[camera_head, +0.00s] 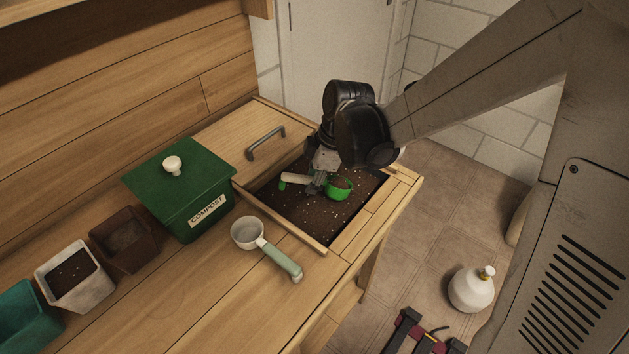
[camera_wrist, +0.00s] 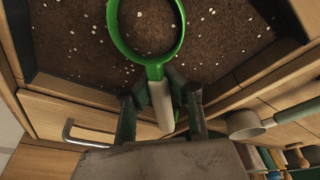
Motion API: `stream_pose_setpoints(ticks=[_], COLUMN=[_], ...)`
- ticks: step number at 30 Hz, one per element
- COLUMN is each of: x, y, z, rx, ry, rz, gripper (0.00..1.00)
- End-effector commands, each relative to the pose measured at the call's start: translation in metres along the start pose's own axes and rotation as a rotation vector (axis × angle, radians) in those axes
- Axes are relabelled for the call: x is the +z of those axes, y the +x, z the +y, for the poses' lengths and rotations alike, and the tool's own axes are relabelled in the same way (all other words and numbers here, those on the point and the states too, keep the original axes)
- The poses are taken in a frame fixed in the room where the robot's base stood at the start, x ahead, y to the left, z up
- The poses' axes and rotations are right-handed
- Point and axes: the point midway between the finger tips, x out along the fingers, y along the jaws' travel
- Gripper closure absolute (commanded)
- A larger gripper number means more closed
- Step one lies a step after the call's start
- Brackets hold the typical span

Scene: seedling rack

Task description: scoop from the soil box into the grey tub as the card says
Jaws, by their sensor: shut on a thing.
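My gripper (camera_head: 316,182) is shut on the cream handle of a green scoop (camera_head: 340,188). In the wrist view the handle (camera_wrist: 160,104) lies between my fingers (camera_wrist: 162,112), and the green rim (camera_wrist: 117,30) is beyond them. The scoop is over or in the soil box (camera_head: 314,246), a bin of dark soil with white specks sunk in the counter. Brown soil shows inside the scoop's rim; how full it is, I cannot tell. A pale grey tub (camera_head: 76,291) with dark soil in it stands at the left. I see no card.
A white scoop with a pale green handle (camera_head: 247,234) lies on the counter in front of the soil box. A green compost box (camera_head: 178,185) with a lid, a brown pot (camera_head: 126,250) and a teal pot (camera_head: 25,325) stand leftward. A handled wooden cover (camera_head: 235,150) adjoins the soil.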

Motion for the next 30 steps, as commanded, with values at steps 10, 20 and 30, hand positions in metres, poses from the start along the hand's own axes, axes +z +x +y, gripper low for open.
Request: stream_pose_setpoints(ticks=[10, 20, 30], x=[-0.018, -0.032, -0.045], y=[-0.024, -0.045, -0.063], z=[0.001, 0.002, 0.003], rx=[-0.001, 0.001, 0.001], ry=[-0.007, -0.009, -0.011], rz=[-0.11, -0.193, -0.254], gripper=[1.0, 1.0, 1.0])
